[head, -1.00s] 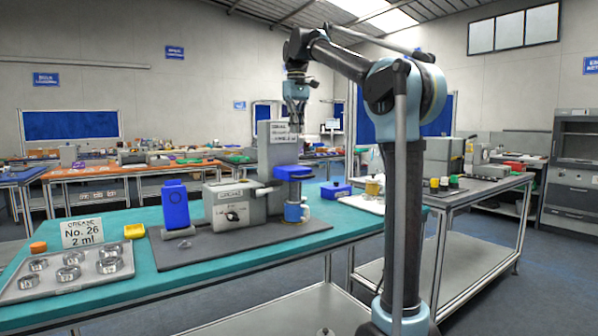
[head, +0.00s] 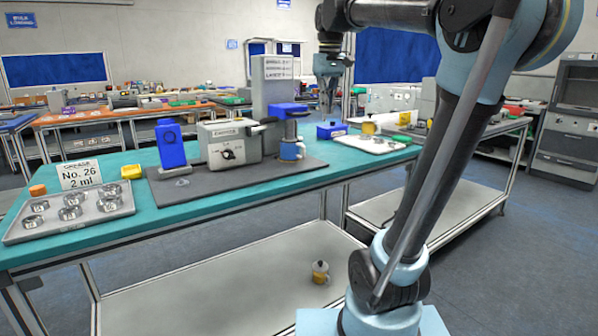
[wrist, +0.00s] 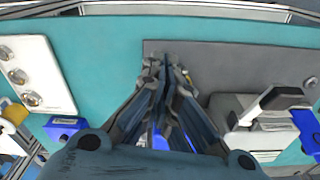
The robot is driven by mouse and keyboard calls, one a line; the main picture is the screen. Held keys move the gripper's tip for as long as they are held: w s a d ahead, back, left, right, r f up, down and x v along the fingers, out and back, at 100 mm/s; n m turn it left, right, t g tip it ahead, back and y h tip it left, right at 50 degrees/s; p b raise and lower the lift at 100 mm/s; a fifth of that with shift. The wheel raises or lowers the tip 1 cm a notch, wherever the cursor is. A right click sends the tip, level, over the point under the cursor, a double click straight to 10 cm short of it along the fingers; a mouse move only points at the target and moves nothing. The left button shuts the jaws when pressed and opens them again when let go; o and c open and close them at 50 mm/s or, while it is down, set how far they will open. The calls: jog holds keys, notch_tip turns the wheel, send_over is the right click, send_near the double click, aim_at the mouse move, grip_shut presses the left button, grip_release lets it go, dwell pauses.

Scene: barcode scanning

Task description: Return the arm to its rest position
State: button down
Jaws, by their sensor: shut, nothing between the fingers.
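My gripper (head: 328,100) hangs pointing down from my arm in the head view. It is to the right of the tall grey machine column (head: 272,100), with nothing held. In the wrist view my gripper (wrist: 165,65) has its fingers together, with bare mat and teal bench top around the tips. My arm (head: 455,120) rises from its base at the lower right and bends over to the left at the top.
The teal bench (head: 130,222) carries a grey dispenser (head: 228,144), a blue stand (head: 171,144), a grease sign (head: 80,174), a tray of metal rings (head: 70,228) and a blue box (head: 331,130).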

jog(key=s+d+f+m, duration=0.1)
jog(key=s+d+f, duration=0.2)
jog(key=s+f, duration=0.4)
jog(key=s+d+f+m+t, duration=0.1)
jog(key=s+d+f, duration=0.3)
jog(key=f, duration=1.3)
jog(key=s+d+f+m, duration=0.2)
jog(key=s+d+f, duration=0.1)
jog(key=s+f, duration=0.8)
jog(key=shift+s+d+f, duration=0.15)
jog(key=shift+d+f, duration=0.1)
jog(key=shift+f, duration=0.3)
jog(key=shift+w+f, duration=0.2)
jog(key=shift+w, duration=0.3)
